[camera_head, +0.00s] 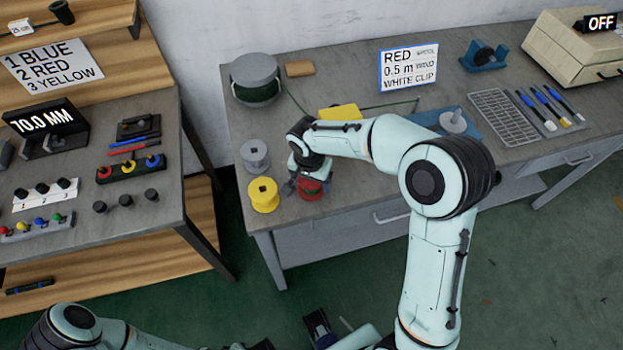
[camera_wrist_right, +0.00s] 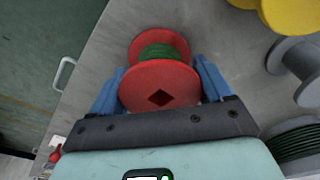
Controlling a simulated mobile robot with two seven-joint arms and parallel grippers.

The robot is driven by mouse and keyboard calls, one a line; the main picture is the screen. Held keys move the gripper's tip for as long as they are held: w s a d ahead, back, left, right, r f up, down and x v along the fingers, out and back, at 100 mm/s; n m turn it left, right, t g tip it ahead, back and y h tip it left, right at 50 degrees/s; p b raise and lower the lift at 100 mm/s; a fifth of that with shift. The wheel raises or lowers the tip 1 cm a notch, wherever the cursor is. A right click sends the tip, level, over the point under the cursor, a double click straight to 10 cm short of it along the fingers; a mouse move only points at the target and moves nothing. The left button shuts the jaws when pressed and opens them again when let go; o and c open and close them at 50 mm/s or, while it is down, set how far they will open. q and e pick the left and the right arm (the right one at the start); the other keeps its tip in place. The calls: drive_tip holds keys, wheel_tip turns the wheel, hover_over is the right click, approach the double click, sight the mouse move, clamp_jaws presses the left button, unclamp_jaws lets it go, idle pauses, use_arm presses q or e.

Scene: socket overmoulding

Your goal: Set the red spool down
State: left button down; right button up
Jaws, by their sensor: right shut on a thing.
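The red spool (camera_head: 312,188) has green wire wound on it and is near the front edge of the grey bench, right of the yellow spool (camera_head: 263,194). My right gripper (camera_head: 308,184) is shut on it from above. In the right wrist view the red spool (camera_wrist_right: 160,82) sits between the blue fingers of the right gripper (camera_wrist_right: 160,90), its red flange with a dark diamond hole facing the camera. I cannot tell whether its underside touches the bench. My left arm shows at the bottom left of the head view; its fingertips are not clear.
A grey spool (camera_head: 255,155) stands behind the yellow one, and a large green-wire reel (camera_head: 256,80) behind that. A sign (camera_head: 408,66) reads red, 0.5 m, white clip. A blue fixture (camera_head: 470,125) and a grey grid tray (camera_head: 502,117) lie to the right.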

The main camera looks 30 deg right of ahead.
drive_tip(key=shift+f, duration=0.25)
drive_tip(key=o, duration=1)
drive_tip(key=shift+r, duration=0.1)
drive_tip(key=shift+c, duration=0.2)
drive_tip(key=shift+r, duration=0.1)
drive_tip(key=shift+r, duration=0.3)
drive_tip(key=r, duration=0.7)
drive_tip(key=s+a+r+p, duration=0.1)
drive_tip(key=r, duration=0.3)
drive_tip(key=shift+a+r, duration=0.1)
drive_tip(key=shift+r, duration=0.15)
